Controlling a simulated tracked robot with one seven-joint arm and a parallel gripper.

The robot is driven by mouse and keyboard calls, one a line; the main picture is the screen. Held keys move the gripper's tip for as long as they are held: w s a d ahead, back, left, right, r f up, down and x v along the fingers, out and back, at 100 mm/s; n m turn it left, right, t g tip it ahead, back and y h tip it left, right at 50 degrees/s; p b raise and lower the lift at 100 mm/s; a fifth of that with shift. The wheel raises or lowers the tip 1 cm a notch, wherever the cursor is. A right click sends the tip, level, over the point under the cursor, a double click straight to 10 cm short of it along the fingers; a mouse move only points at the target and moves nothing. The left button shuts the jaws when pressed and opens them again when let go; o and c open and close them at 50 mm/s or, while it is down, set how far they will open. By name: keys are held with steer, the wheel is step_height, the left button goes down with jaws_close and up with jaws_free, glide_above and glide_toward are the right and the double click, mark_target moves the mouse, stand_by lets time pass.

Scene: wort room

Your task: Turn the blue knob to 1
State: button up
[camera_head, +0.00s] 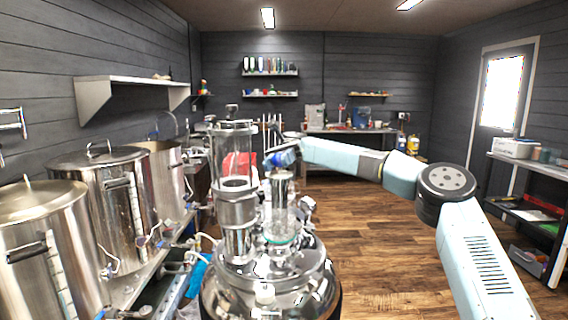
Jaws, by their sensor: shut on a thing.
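The blue knob (283,158) shows as a small blue patch at the top of the steel and glass fittings on the kettle's lid. My gripper (286,150), at the far end of my light-blue arm, reaches it from the right and is shut on it. The fingertips are small and partly hidden, so the exact grip cannot be made out. No number or mark on the knob can be read, so its setting cannot be told.
The shiny steel vessel (270,292) with a tall glass cylinder (233,155) stands in front. Large steel pots (103,205) line the left. A shelf rack (528,205) stands at the right. The wooden floor (375,235) in the middle is clear.

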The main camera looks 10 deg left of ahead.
steer(key=shift+f, duration=0.1)
steer(key=o, duration=1)
steer(key=shift+o, duration=0.2)
steer(key=shift+w, duration=0.1)
